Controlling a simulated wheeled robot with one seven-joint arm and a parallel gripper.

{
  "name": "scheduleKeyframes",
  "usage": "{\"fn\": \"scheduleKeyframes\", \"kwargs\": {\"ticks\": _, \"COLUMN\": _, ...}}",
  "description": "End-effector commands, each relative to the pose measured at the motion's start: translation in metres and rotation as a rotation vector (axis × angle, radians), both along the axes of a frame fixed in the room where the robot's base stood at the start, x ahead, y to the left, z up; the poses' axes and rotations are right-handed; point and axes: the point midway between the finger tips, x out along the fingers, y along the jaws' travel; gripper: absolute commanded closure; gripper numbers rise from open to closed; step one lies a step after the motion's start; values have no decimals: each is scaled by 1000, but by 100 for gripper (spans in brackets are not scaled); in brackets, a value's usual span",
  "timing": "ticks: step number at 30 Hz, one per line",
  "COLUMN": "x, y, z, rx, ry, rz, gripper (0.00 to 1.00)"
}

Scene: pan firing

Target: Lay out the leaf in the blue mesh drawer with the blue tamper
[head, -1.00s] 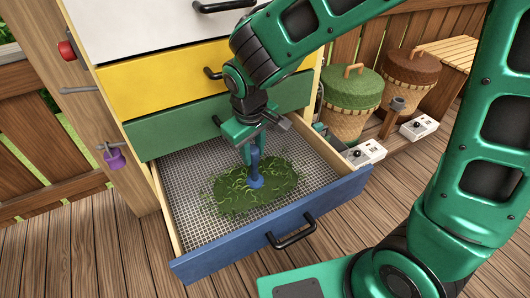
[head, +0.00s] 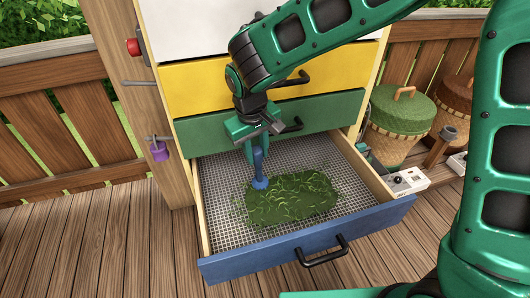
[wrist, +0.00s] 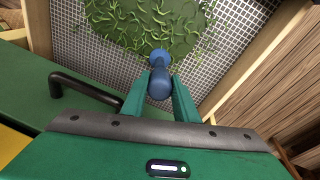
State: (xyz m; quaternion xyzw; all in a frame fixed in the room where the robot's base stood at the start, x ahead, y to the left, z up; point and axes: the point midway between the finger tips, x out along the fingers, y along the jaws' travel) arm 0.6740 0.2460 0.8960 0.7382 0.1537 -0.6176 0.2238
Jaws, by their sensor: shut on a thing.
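The blue mesh drawer (head: 302,250) is pulled out at the bottom of the cabinet, its grey wire mesh bare around the edges. A green heap of leaf (head: 295,200) lies spread in an oval on the mesh, with loose strands at its edges. My gripper (head: 256,147) is shut on the blue tamper (head: 259,172), which stands roughly upright with its foot at the left part of the leaf. In the wrist view, the tamper (wrist: 160,82) shows between the green fingers, with the leaf (wrist: 150,22) beyond it. Whether the foot presses the leaf is unclear.
The green drawer (head: 330,112) and yellow drawer (head: 200,88) above are shut. A purple padlock-like item (head: 160,151) hangs on the post at left. Lidded baskets (head: 402,112) and a white box (head: 408,180) stand at right. The deck in front is open.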

Motion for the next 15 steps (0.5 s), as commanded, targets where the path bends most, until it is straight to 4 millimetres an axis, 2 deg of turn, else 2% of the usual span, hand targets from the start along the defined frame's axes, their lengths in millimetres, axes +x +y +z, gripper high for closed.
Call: {"fn": "scheduleKeyframes", "kwargs": {"ticks": 15, "x": -61, "y": -19, "z": 2, "rx": 0, "ry": -2, "rz": 0, "gripper": 100}}
